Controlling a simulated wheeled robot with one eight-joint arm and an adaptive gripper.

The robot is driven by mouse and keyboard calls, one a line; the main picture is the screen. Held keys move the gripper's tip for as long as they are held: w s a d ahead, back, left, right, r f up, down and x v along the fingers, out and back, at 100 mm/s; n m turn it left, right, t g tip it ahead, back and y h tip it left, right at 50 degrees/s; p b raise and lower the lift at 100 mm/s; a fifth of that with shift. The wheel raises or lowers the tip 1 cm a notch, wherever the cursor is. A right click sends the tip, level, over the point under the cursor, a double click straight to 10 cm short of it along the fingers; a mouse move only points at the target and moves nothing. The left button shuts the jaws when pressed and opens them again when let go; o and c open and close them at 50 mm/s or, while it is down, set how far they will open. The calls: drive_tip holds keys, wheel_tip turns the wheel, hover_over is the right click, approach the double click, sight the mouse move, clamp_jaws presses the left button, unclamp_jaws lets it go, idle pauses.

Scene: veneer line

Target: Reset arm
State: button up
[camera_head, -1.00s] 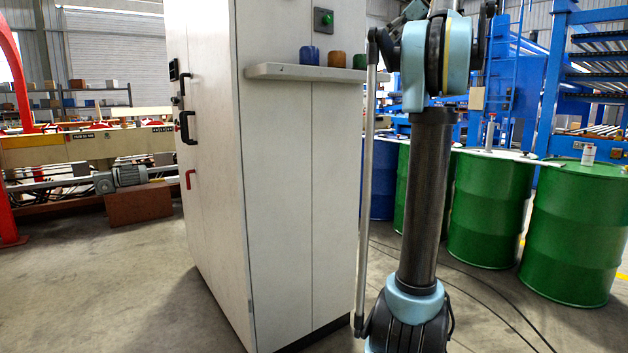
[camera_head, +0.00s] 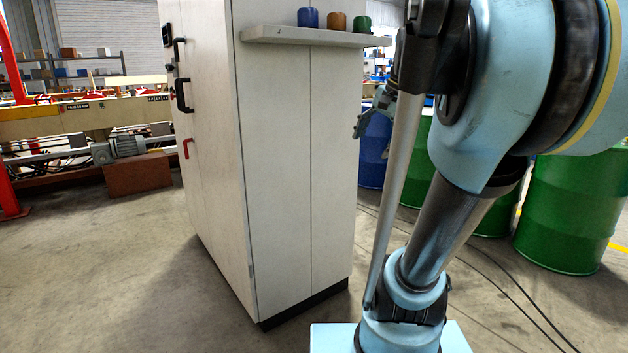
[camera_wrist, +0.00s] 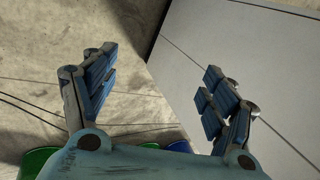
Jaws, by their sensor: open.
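My gripper (camera_wrist: 160,85) is open and empty in the wrist view, its two blue-padded fingers spread apart. Concrete floor shows behind the left finger and the pale cabinet behind the right one. In the head view part of my gripper (camera_head: 374,120) shows small, beside the cabinet's right edge and partly hidden behind my arm. My arm (camera_head: 500,90) is bent and fills the right side of the head view.
A tall white cabinet (camera_head: 285,170) stands in the middle, close to my gripper. Its shelf (camera_head: 315,37) holds a blue, a brown and a green cup. Green drums (camera_head: 570,215) and a blue drum (camera_head: 374,150) stand behind my arm. Floor (camera_head: 110,270) at left is clear.

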drive_tip(key=s+f+n+h, duration=0.1)
drive_tip(key=s+f+n, duration=0.2)
drive_tip(key=f, duration=0.6)
drive_tip(key=s+d+f+n+h, duration=0.1)
drive_tip(key=s+f+n, duration=0.2)
drive_tip(key=s+f, duration=0.4)
drive_tip(key=s+d+f+n+h, duration=0.1)
drive_tip(key=s+f+n, duration=0.2)
drive_tip(key=f, duration=0.9)
drive_tip(key=s, duration=0.2)
drive_tip(key=shift+s+g, duration=0.4)
drive_tip(key=shift+f, duration=0.1)
drive_tip(key=shift+w+f, duration=0.2)
drive_tip(key=shift+w, duration=0.25)
